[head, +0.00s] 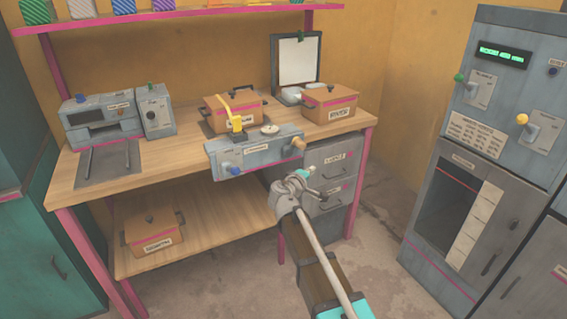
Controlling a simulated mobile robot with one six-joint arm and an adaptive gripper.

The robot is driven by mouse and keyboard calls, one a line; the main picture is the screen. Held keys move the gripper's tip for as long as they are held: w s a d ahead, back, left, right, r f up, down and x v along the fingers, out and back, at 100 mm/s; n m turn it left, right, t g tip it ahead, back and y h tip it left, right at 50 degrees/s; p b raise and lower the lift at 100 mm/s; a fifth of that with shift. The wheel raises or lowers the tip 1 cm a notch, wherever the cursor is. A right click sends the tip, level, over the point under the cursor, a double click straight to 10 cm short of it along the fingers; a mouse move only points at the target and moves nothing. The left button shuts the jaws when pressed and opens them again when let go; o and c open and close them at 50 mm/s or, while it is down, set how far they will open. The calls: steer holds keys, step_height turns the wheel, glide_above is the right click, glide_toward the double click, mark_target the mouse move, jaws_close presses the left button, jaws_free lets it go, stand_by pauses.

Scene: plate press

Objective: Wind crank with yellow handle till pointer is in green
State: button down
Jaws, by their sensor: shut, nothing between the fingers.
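A grey press unit (259,155) sits at the front edge of the wooden bench. A yellow piece (236,122), which looks like the crank handle, stands upright on its top left. A small round pale dial (270,129) sits to the right of it; its pointer and any green zone are too small to read. The unit also has a blue knob (234,170) and a tan knob (298,144). My gripper (304,179) is shut and empty, in front of the bench, below and right of the unit, apart from the yellow handle.
Two orange-brown boxes (331,100) (232,107) and a grey machine (103,121) stand on the bench (170,155). Grey drawers (332,190) are behind my gripper. A tall grey cabinet (480,140) stands right. Floor between them is clear.

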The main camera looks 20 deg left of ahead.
steer(key=s+d+f+m+g+h, duration=0.2)
steer(key=d+f+m+g, duration=0.2)
steer(key=d, duration=0.9)
steer(key=s+d+f+m+g+h, duration=0.15)
steer(key=d+f+m+g, duration=0.3)
steer(key=d, duration=0.75)
steer(key=s+d+f+m+g+y, duration=0.3)
steer(key=s+d, duration=0.4)
steer(key=s, duration=0.2)
steer(key=s+d+f+m+g+y, duration=0.3)
steer(key=s+d+f+g, duration=0.1)
steer(key=s+d, duration=0.4)
steer(key=shift+s, duration=0.8)
steer(key=shift+f+g, duration=0.1)
steer(key=shift+g, duration=0.15)
